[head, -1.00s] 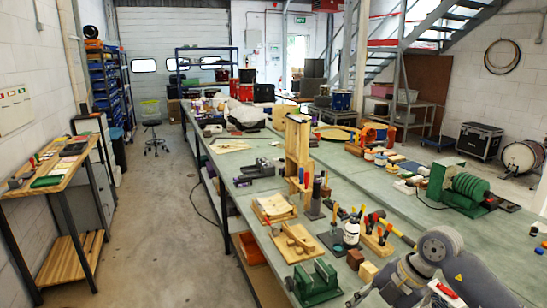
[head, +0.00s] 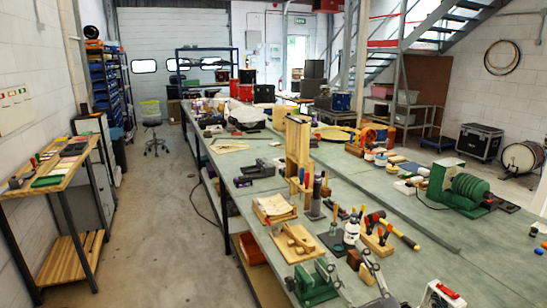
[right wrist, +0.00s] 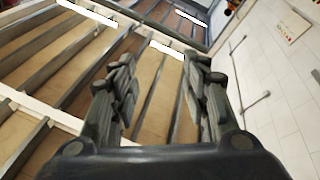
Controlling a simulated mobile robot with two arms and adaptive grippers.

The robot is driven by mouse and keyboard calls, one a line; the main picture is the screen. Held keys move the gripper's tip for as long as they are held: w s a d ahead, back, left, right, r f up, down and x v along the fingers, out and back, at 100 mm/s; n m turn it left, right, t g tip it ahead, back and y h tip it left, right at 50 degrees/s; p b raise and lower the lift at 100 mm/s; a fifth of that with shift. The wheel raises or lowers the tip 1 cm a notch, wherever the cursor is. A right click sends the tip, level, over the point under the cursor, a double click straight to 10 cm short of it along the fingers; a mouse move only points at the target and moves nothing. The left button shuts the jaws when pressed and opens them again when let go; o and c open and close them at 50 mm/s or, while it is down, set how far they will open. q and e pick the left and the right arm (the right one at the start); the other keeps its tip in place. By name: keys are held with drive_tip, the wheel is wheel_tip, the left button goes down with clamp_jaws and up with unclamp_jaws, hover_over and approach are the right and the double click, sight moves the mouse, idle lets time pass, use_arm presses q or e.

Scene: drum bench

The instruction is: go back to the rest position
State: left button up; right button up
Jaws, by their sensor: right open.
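My right gripper (head: 347,265) shows at the bottom centre of the head view, in front of the bench's near end. Its two fingers are spread and point up and away, with nothing between them. In the picture one finger overlaps the green vise (head: 314,287), and the other is near a small wooden block (head: 366,275); I cannot tell any contact. In the right wrist view the open gripper (right wrist: 160,65) is empty, with ceiling beams and bright light strips behind it. My left gripper is not in view.
The long green bench (head: 425,225) holds several tools, a wooden mallet (head: 296,240), a white bottle (head: 351,232) and a green motor-like machine (head: 462,187). A white and red box (head: 441,296) stands at its near edge. The floor (head: 160,215) left of the bench is clear.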

drive_tip(key=s+d+f+m+g+h, duration=0.3)
drive_tip(key=s+d+f+g+h, duration=0.1)
drive_tip(key=f, duration=0.5)
drive_tip(key=s+d+f+m+g+h, duration=0.3)
drive_tip(key=s+d+f+m+g, duration=0.1)
drive_tip(key=f, duration=0.5)
drive_tip(key=s+a+f+g+y, duration=0.1)
drive_tip(key=s+f+g, duration=0.45)
drive_tip(key=s, duration=0.45)
drive_tip(key=s+a+f+g+y, duration=0.15)
drive_tip(key=s+f+g, duration=0.35)
drive_tip(key=s, duration=0.6)
wheel_tip(320, 180, down, 33)
drive_tip(key=s+n+b, duration=0.1)
drive_tip(key=b, duration=0.5)
drive_tip(key=s+d+f+b, duration=0.1)
drive_tip(key=s+f+b, duration=0.1)
drive_tip(key=s+f, duration=0.6)
drive_tip(key=s+d+f+g+h+b, duration=0.1)
drive_tip(key=s+d+f+b, duration=0.1)
drive_tip(key=s+f, duration=0.7)
wheel_tip(320, 180, down, 4)
drive_tip(key=shift+r, duration=0.1)
